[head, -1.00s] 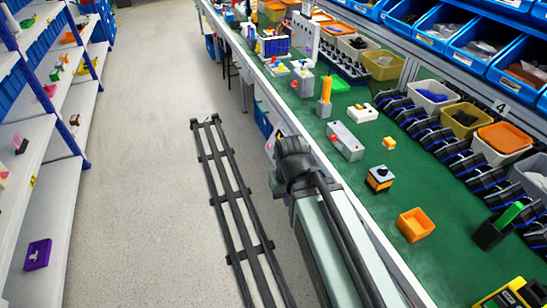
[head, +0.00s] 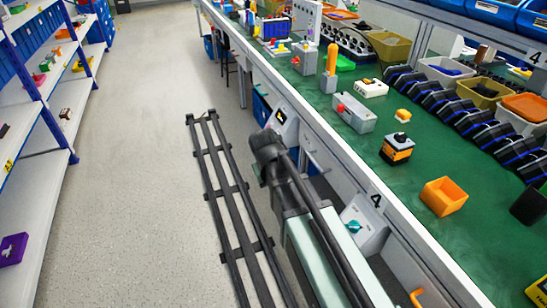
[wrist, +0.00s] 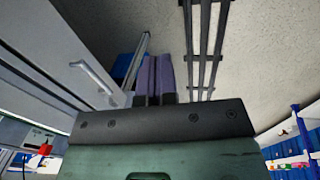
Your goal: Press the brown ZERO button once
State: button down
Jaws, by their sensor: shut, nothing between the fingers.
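I cannot make out a brown button marked ZERO in either view. A light box with a teal rotary knob (head: 354,227) is on the bench's front side, below the worktop, beside my arm in the head view. My gripper (wrist: 155,60) shows in the wrist view as two purple-grey fingers close together, shut and empty. They point toward the floor and a grey cabinet front, apart from any button. In the head view my arm runs along the bench's front edge, and the gripper cannot be made out.
The green worktop (head: 440,236) carries an orange bin (head: 443,196), a black-knobbed box (head: 397,148) and a grey box with a red button (head: 354,113). A dark rail frame (head: 230,190) lies on the floor. A cabinet handle (wrist: 94,78) shows in the wrist view. The aisle is clear.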

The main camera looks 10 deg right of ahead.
jog(key=w+d+f+n+t+h+b, duration=0.1)
jog(key=w+f+n+t+h+b, duration=0.15)
jog(key=w+f+b, duration=0.6)
jog(key=w+f+n+t+h+b, duration=0.1)
jog(key=w+f+t+h+b, duration=0.15)
jog(key=w+f+b, duration=0.85)
jog(key=w+a+r+n+t+h, duration=0.1)
jog(key=w+r+n+t, duration=0.1)
jog(key=w, duration=0.4)
jog(key=w+a+r+n+t+h, duration=0.1)
jog(key=w+r+n+t, duration=0.1)
jog(key=w+r, duration=0.3)
jog(key=w+r+n+t+h+b, duration=0.1)
jog(key=w+r+n+t, duration=0.2)
jog(key=w, duration=0.5)
jog(key=shift+w+a+r+n, duration=0.25)
jog(key=shift+w+a+n, duration=0.05)
jog(key=shift+a+n, duration=0.15)
jog(key=shift+d, duration=0.1)
jog(key=d+f+b, duration=0.4)
jog(key=d, duration=0.3)
jog(key=shift+w+d+f, duration=0.15)
jog(key=shift+w+d, duration=0.15)
jog(key=shift+w, duration=0.15)
